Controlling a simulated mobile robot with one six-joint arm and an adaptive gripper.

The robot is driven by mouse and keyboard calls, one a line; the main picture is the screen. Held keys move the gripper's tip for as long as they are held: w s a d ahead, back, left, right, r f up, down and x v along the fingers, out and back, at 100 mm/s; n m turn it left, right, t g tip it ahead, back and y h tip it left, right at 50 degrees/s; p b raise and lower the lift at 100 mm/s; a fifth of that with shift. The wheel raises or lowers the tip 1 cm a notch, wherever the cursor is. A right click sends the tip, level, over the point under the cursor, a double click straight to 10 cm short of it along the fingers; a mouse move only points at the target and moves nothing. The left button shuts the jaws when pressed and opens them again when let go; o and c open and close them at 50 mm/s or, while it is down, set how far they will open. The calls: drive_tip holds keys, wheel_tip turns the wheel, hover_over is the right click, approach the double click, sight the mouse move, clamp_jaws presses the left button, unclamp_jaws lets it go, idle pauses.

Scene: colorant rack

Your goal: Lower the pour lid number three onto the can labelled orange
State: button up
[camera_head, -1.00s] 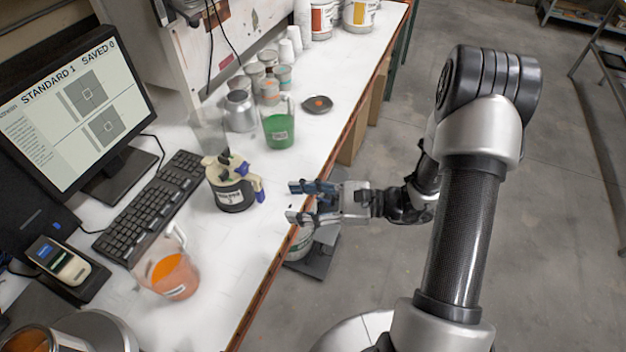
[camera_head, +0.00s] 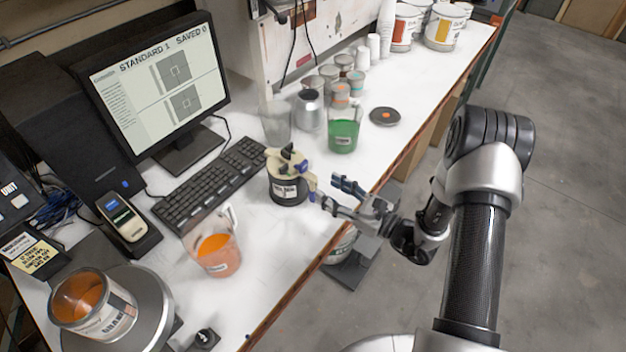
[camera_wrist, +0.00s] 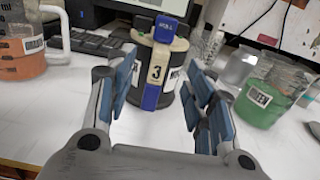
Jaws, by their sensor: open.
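The pour lid number three (camera_head: 287,160) is cream with blue clamps and sits on a dark can (camera_head: 287,190) beside the keyboard. My gripper (camera_head: 338,194) is open and empty, just right of the lid in the head view. It also shows in the wrist view (camera_wrist: 163,90). An open can with orange contents (camera_head: 112,318) stands at lower left; its label is too blurred to read surely.
The can rests on a round grey plate (camera_head: 158,295). An orange beaker (camera_head: 218,262) stands between it and the lid. A green beaker (camera_head: 343,138), a metal bottle (camera_head: 308,112) and a dark disc (camera_head: 385,116) lie behind. The keyboard (camera_head: 210,185) is left of the lid.

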sight(316, 179)
drive_tip(key=x, duration=0.6)
drive_tip(key=shift+w+a, duration=0.25)
drive_tip(key=shift+a, duration=0.1)
drive_tip(key=shift+c, duration=0.3)
clamp_jaws()
idle(0.4)
drive_tip(key=shift+r, duration=0.1)
drive_tip(key=shift+r, duration=0.45)
drive_tip(key=shift+r, duration=0.1)
